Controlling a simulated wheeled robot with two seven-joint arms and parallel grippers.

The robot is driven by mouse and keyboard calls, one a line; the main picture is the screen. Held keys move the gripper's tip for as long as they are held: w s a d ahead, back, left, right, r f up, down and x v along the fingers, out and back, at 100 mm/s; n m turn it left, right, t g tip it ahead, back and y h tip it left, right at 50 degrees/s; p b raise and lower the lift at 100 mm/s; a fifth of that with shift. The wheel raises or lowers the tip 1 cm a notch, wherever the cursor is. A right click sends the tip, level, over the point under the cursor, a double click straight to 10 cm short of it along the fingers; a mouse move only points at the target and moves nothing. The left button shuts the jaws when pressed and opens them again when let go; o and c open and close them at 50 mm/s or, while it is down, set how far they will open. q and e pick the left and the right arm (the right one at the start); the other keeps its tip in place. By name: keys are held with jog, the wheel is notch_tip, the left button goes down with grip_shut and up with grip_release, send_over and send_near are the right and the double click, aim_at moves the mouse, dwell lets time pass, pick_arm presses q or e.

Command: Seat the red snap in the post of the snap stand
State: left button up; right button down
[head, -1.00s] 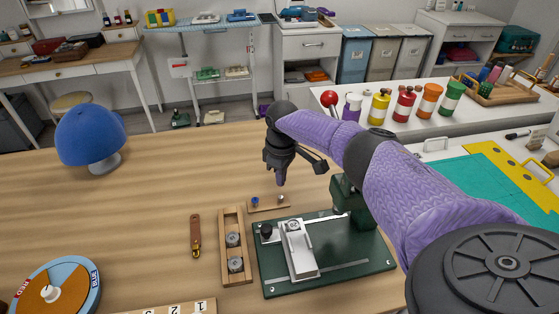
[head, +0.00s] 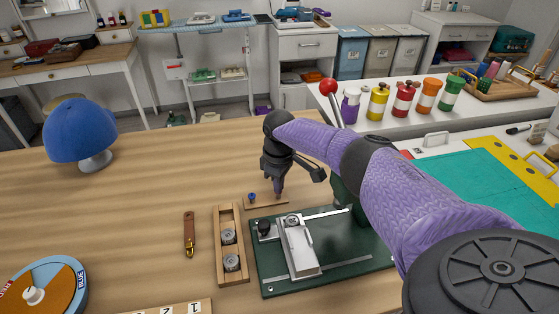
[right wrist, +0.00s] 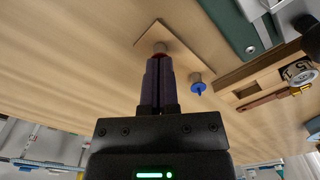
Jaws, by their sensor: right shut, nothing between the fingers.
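The snap stand is a small wooden strip (head: 260,205), also in the right wrist view (right wrist: 184,62), with two short posts. A blue snap (right wrist: 198,88) sits on one post and shows in the head view (head: 252,196). A bit of the red snap (right wrist: 159,56) shows at the other post (right wrist: 162,47), right under my right fingertips; the fingers hide most of it. My right gripper (head: 278,194) is shut and points down at that post, its tips at or touching the red snap; it also shows in the right wrist view (right wrist: 158,62). My left gripper is not in view.
A green press base (head: 340,265) with a metal arm stands in front of the strip. A wooden tray (head: 219,270) holds round metal pieces. A leather strap (head: 188,230) and a blue cap on a stand (head: 80,130) are to the left. The table between them is clear.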

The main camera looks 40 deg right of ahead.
jog(key=c, duration=0.8)
grip_release()
notch_tip(320, 180, up, 10)
jog(key=p, duration=0.3)
